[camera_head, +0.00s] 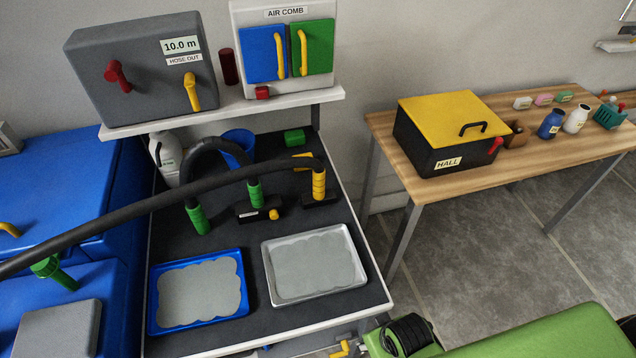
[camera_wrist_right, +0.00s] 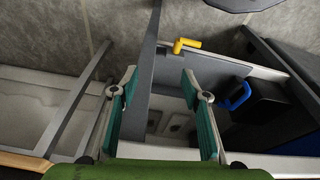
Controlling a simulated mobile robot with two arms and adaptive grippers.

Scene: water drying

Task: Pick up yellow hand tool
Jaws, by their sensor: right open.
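A hand tool with a ribbed yellow grip (camera_head: 319,184) stands upright on the dark worktop behind the silver tray. A black hose (camera_head: 150,203) runs from its top to the left. A hand tool with a green grip (camera_head: 255,194) stands just left of it on a black base. My right gripper (camera_wrist_right: 158,80) is open, with its teal finger pads apart and nothing between them. In the right wrist view it is over the area below a worktop, with no yellow-gripped tool in sight. My left gripper is not in view.
A blue tray (camera_head: 243,312) and a silver tray (camera_head: 359,284) lie at the worktop's front. A shelf (camera_head: 230,107) overhangs its back. A yellow handle (camera_wrist_right: 187,45) and a blue handle (camera_wrist_right: 236,96) show below. A wooden table (camera_head: 440,191) with a yellow-lidded box (camera_head: 445,157) stands right.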

